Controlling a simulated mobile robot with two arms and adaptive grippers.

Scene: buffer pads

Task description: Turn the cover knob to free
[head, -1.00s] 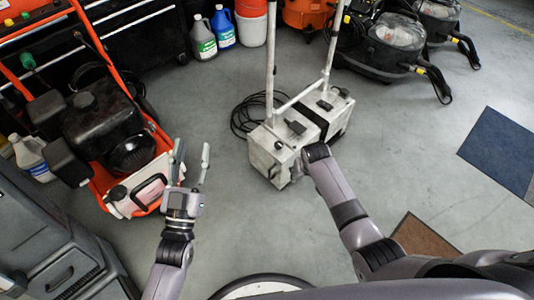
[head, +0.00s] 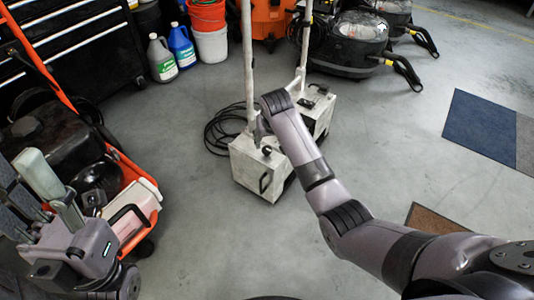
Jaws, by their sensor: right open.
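A scuffed white machine (head: 258,171) stands on the floor at the centre, with two upright posts. A small black knob (head: 267,151) sits on top of its near box, and a dark handle (head: 265,183) is on the near face. My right arm reaches in from the right and ends over the machine. My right gripper (head: 262,128) is open near the top of the box, mostly hidden by its own arm; I cannot tell whether it touches anything. My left gripper (head: 55,197) is at the lower left, open and empty, its fingers apart beside the orange-framed machine.
An orange-framed machine (head: 115,155) with a black engine stands at the left. Jugs (head: 161,60) and buckets (head: 210,42) stand behind by a black tool cabinet (head: 70,45). Black vacuums (head: 350,40) are at the back. A cable (head: 215,135) lies beside the white machine. Floor to the right is clear, with flat mats (head: 480,125).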

